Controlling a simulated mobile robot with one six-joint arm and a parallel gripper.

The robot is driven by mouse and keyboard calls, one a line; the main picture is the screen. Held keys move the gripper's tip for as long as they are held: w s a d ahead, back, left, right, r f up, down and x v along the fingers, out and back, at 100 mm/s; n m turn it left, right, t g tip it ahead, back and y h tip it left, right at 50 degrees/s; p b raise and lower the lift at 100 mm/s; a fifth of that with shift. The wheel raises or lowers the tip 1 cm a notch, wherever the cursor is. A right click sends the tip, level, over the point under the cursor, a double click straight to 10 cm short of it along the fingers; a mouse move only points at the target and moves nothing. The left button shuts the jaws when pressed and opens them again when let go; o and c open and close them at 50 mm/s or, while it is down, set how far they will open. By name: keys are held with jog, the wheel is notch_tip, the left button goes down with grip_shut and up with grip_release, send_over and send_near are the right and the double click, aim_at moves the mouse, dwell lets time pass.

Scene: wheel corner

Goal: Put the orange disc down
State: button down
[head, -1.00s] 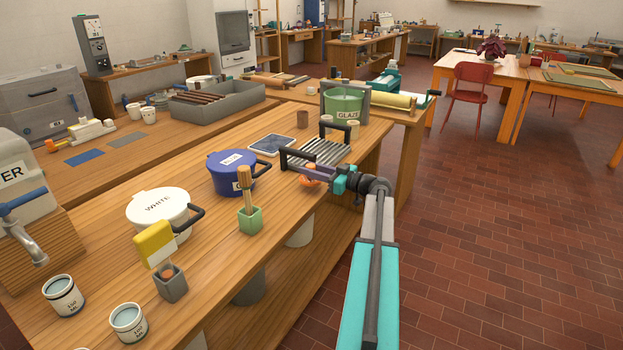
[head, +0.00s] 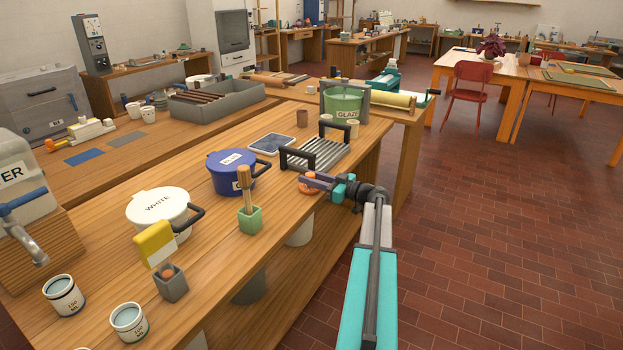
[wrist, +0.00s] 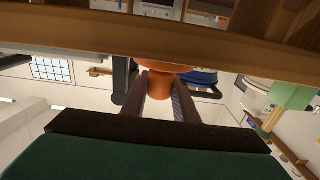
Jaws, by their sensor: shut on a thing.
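The orange disc (head: 307,190) is at the right front edge of the long wooden bench, in front of the metal rack. In the head view my gripper (head: 311,183) covers part of it. In the wrist view its orange knob (wrist: 160,86) sits between my two fingers, and the wider part is cut off by the wooden edge. My gripper is shut on this knob. I cannot tell whether the disc touches the bench top.
The rack (head: 318,154) with black handles stands just behind my gripper. A blue pot (head: 228,177), a green holder with a brush (head: 250,219) and a dark tablet (head: 271,144) are to the left. Bare bench top lies between the green holder and my gripper.

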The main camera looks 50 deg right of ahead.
jog(key=shift+f, duration=0.1)
jog(key=c, duration=1.4)
grip_release()
jog(key=shift+r, duration=0.2)
jog(key=b+v, duration=0.1)
jog(key=v, duration=1.1)
jog(key=shift+f, duration=0.1)
